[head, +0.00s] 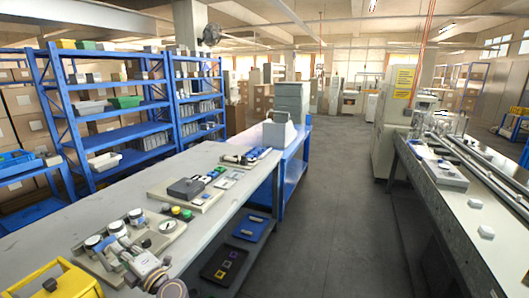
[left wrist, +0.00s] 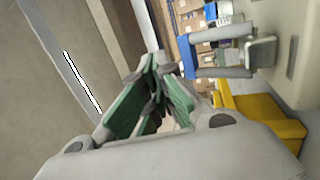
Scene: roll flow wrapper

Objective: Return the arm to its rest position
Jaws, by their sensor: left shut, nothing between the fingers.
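My left gripper (left wrist: 160,78) shows in the left wrist view with green-padded fingers, shut and with nothing between them. In the head view, part of my grey arm (head: 150,274) shows at the bottom left, over the near edge of the long grey workbench (head: 215,222); the fingertips are hard to make out there. My right gripper is not in view.
A yellow frame (head: 60,282) stands at the bottom left, close to the arm. Devices with round dials (head: 137,218) and a grey box unit (head: 186,190) lie on the workbench. Blue shelving (head: 115,113) stands behind. A machine line (head: 450,170) runs along the right, with clear floor (head: 345,200) between.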

